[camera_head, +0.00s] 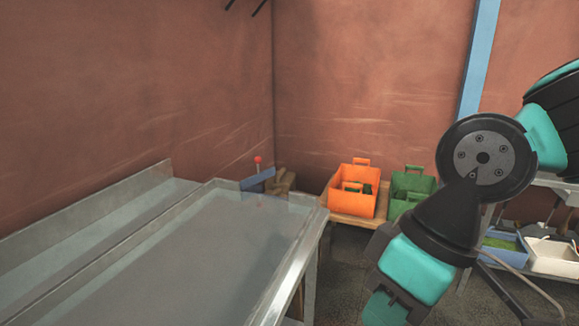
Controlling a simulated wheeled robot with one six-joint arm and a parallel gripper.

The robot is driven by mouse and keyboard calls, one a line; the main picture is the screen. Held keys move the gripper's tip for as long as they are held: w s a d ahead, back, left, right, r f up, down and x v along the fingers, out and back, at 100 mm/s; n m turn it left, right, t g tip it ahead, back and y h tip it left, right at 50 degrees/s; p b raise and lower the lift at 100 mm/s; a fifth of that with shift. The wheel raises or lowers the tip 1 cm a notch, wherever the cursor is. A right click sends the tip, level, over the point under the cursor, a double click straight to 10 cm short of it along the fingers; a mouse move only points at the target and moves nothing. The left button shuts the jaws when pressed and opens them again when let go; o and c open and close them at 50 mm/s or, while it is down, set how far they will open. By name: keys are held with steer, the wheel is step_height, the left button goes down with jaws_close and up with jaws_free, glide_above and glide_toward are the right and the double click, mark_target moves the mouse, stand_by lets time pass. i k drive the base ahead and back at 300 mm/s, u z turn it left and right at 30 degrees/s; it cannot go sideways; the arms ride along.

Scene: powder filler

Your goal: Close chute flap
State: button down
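A long grey metal chute (215,250) with raised side walls runs from the lower left toward the middle of the camera_head view. At its far end is a small blue plate (257,180), which looks like the flap or its lever. A red-knobbed handle (258,160) stands upright at this plate. I cannot tell for sure how far the flap is open. My arm fills the right side and runs down out of the bottom edge. My gripper is outside the picture.
Behind the chute's end, an orange crate (348,205) and a green crate (398,205) sit on a low wooden stand (355,219). A blue tray (500,256) and a white tray (553,259) are at right. Reddish walls close off the back.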

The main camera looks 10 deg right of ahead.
mark_target(246, 183)
steer(key=z, duration=0.5)
steer(key=k, duration=1.15)
steer(key=z, duration=0.8)
steer(key=i, duration=3.4)
steer(key=u, duration=0.5)
steer(key=i, duration=1.1)
steer(key=u, duration=1.55)
steer(key=i, duration=0.95)
steer(key=u, duration=1.1)
steer(key=i, duration=0.25)
steer(key=u, duration=0.05)
